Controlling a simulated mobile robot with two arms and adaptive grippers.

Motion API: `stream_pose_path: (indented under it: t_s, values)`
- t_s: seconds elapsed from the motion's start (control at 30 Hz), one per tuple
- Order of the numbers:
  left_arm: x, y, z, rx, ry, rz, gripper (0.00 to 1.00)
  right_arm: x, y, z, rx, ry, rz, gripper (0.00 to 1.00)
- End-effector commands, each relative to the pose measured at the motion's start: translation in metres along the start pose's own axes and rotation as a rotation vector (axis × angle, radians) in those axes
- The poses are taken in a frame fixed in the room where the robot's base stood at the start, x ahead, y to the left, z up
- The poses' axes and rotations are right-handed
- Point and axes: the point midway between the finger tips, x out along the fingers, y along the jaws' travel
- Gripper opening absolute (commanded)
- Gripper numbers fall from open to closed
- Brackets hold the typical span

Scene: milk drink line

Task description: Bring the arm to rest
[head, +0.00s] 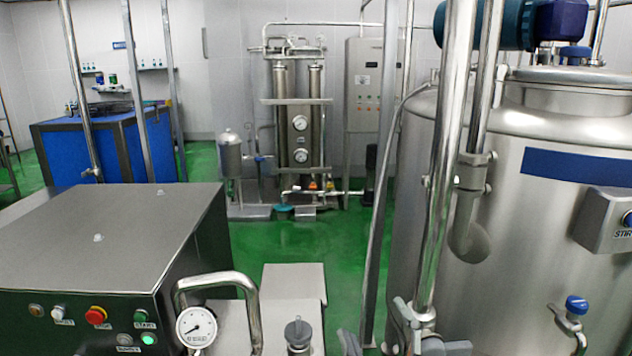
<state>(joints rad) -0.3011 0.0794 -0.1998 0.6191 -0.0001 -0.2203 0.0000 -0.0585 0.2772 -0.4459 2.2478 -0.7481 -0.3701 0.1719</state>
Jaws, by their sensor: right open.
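My right gripper (385,326) shows only in part at the bottom edge, right of centre, in front of the base of the steel pipe. It is open, and I see nothing held in it. The picture's lower edge cuts it off, and its grey parts are hard to tell from the pipe fittings behind. My left gripper and left arm are not in view.
A steel control box (110,240) with buttons stands at left, beside a pressure gauge (196,327) and a bent pipe. A large steel tank (500,240) with a blue-handled valve (576,306) fills the right. Green floor (290,245) lies open in the middle.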

Motion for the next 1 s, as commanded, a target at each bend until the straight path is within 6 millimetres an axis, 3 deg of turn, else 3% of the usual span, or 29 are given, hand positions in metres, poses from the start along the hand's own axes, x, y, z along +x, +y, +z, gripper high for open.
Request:
stream_pose_path:
  t_s: [0.03, 0.1, 0.2, 0.3, 0.5, 0.77, 1.0]
  values:
    - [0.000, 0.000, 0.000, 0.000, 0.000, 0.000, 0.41, -0.015, 0.000, 0.035, 0.074, -0.154, 0.003, 0.77]
    - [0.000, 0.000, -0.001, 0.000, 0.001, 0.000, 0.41, -0.042, -0.004, 0.082, 0.165, -0.368, -0.007, 0.77]
    - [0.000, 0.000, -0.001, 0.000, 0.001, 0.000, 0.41, -0.094, -0.020, 0.136, 0.279, -0.654, -0.051, 0.77]
    - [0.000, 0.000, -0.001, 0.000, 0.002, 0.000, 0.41, -0.149, -0.041, 0.169, 0.371, -0.896, -0.117, 0.77]
    - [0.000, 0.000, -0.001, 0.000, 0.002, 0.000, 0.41, -0.240, -0.075, 0.191, 0.491, -1.227, -0.254, 0.77]
    - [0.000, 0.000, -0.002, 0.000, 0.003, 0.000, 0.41, -0.334, -0.102, 0.180, 0.593, -1.521, -0.434, 0.77]
    - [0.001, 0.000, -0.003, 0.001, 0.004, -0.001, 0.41, -0.334, -0.148, 0.237, 0.584, -1.537, -0.444, 0.77]
